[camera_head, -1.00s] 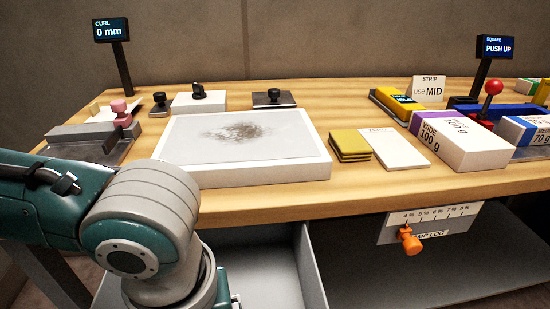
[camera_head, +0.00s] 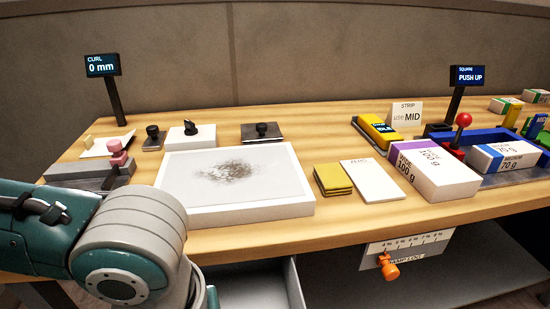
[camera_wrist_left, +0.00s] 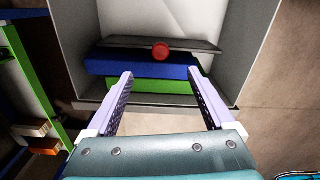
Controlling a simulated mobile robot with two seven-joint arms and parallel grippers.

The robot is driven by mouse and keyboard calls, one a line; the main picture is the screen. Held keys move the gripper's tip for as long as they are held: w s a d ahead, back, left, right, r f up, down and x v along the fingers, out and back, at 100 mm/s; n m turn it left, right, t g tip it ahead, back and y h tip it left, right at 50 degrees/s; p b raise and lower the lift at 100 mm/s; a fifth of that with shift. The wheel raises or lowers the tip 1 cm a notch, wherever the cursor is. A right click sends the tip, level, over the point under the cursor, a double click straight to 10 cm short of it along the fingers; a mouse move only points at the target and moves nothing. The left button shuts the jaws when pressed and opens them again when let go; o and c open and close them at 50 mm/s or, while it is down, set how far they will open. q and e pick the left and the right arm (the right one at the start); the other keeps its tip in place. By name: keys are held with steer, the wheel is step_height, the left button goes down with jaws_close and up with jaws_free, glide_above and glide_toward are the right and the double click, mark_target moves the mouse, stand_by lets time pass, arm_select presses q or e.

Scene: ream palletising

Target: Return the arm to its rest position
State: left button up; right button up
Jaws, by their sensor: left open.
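My left arm comes in from the lower left of the head view, in front of the table's front edge, bent downward. Its gripper is below that picture. In the left wrist view my left gripper (camera_wrist_left: 160,100) is open, its two fingers apart with nothing between them. Beyond the fingertips is a grey bin (camera_wrist_left: 240,50) holding a dark flat plate with a red round knob (camera_wrist_left: 161,51), a blue block (camera_wrist_left: 140,68) and a green block (camera_wrist_left: 150,86). The fingers look apart from these. My right arm and gripper are in neither view.
The wooden table (camera_head: 370,215) carries a white slab with a dark smudge (camera_head: 235,180), yellow pads (camera_head: 332,180), a purple-white ream (camera_head: 435,170) and a blue tray (camera_head: 500,180). An open grey drawer (camera_head: 255,285) sits below the edge. An orange knob (camera_head: 390,271) hangs from a scale.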

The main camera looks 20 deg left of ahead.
arm_select(q)
steer(key=s+d+r+n+t+h+p, duration=0.2)
steer(key=d+r+n+t+h+p, duration=0.15)
steer(key=d+r+n, duration=0.75)
steer(key=s+a+r+n+y+p, duration=0.2)
steer(key=s+a+n+y, duration=0.15)
steer(key=a+n, duration=1.1)
step_height(320, 180, up, 38)
steer(key=p, duration=3.7)
steer(key=shift+d, duration=0.3)
steer(key=shift+s+n, duration=0.1)
steer(key=shift+n, duration=0.15)
